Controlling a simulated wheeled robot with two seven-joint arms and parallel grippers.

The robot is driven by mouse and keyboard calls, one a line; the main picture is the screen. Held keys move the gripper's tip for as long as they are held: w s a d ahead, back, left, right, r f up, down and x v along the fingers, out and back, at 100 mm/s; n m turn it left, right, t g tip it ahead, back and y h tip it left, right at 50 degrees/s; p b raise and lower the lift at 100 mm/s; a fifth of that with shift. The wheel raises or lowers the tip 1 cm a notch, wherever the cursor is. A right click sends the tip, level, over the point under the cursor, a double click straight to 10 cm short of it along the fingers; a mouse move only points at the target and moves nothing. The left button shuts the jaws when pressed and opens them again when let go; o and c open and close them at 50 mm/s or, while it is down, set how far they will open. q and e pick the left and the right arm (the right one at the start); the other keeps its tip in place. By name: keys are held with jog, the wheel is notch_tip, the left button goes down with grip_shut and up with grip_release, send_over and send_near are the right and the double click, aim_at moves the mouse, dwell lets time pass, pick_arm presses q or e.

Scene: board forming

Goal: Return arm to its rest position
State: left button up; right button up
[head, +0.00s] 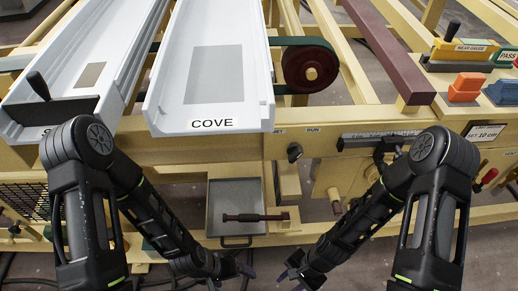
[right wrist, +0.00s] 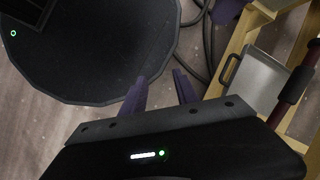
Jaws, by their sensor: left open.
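My left gripper (head: 232,278) is at the bottom edge of the head view, left of centre, open and only partly in frame. My right gripper (head: 285,279) is just right of it, also low in the picture. In the right wrist view its two purple fingers (right wrist: 160,92) stand apart with nothing between them. Both arms are bent at the elbow, with the forearms angled down and inward in front of the machine.
A grey tray (head: 225,194) with a dark red-handled tool (head: 255,217) across it is just beyond the grippers. The yellow machine frame (head: 210,150) carries the white COVE chute (head: 170,105), a red belt wheel (head: 310,68), and an orange block (head: 466,87) at right.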

pick_arm(q)
notch_tip(320, 180, up, 6)
jog(key=p, duration=0.3)
jog(key=shift+s+d+r+p, duration=0.15)
jog(key=shift+s+r+p, duration=0.05)
jog(key=shift+s+p, duration=0.15)
pick_arm(e)
notch_tip(320, 180, up, 9)
jog(key=a+n+t, duration=0.1)
jog(key=n+t, duration=0.1)
jog(key=n, duration=0.5)
jog(key=shift+w+a+n, duration=0.2)
jog(key=shift+a+n, duration=0.05)
jog(key=shift+n, duration=0.15)
jog(key=shift+r, duration=0.1)
